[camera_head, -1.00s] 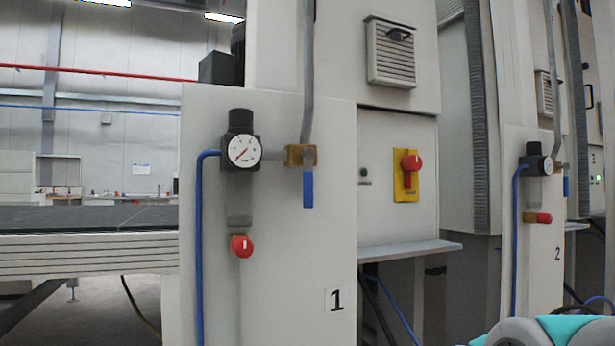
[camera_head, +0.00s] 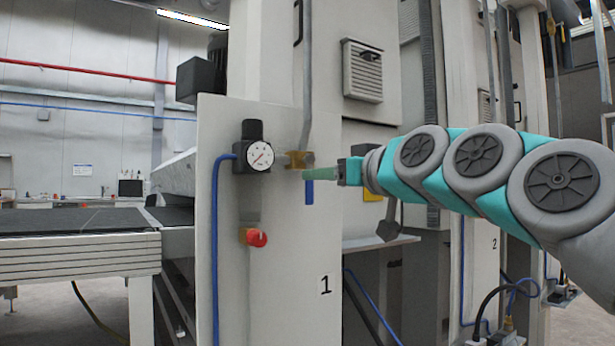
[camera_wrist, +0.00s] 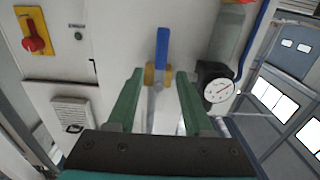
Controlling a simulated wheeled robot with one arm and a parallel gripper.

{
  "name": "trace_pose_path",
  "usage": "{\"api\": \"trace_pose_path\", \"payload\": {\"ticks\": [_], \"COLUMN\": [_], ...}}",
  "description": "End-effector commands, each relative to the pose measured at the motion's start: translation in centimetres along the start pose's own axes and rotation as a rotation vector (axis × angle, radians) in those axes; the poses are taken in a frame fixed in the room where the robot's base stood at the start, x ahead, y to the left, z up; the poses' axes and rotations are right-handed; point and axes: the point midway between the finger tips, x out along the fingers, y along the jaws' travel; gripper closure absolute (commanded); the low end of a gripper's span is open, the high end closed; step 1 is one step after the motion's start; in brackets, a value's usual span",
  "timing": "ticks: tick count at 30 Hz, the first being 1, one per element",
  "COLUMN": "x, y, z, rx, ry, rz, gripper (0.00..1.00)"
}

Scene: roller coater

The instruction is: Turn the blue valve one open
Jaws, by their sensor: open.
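The blue valve handle (camera_head: 309,192) hangs straight down from its brass valve body (camera_head: 298,159) on the panel marked 1. In the wrist view, where the picture is turned over, the blue handle (camera_wrist: 162,48) points up from the brass body (camera_wrist: 150,76). My gripper (camera_head: 308,174) reaches in from the right, close to the valve. It also shows in the wrist view (camera_wrist: 159,74), its two green fingers open on either side of the brass body and the grey pipe. The fingers look apart from the valve; exact depth is unclear. Nothing is held.
A pressure gauge (camera_head: 260,155) sits left of the valve, with a red knob (camera_head: 257,238) below it. A grey pipe (camera_head: 307,75) runs up from the valve. A blue hose (camera_head: 214,250) runs down the panel. A conveyor table (camera_head: 80,255) stands at left.

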Motion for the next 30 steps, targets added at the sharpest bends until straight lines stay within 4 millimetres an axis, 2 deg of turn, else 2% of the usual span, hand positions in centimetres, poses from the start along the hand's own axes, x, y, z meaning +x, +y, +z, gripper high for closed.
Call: {"api": "trace_pose_path", "payload": {"ticks": [6, 9, 13, 20, 30], "x": [3.4, 4.5, 5.2, 5.3, 5.3], "y": [-0.1, -0.1, -0.1, -0.1, 0.0], "z": [0.2, 0.1, 0.0, 0.1, 0.1], "rx": [-0.001, 0.0, -0.001, 0.0, 0.0], "ry": [-0.005, -0.003, -0.001, -0.001, -0.002], "rz": [-0.001, -0.001, 0.0, 0.0, 0.0], "gripper": [0.49, 0.49, 0.49, 0.49, 0.85]}}
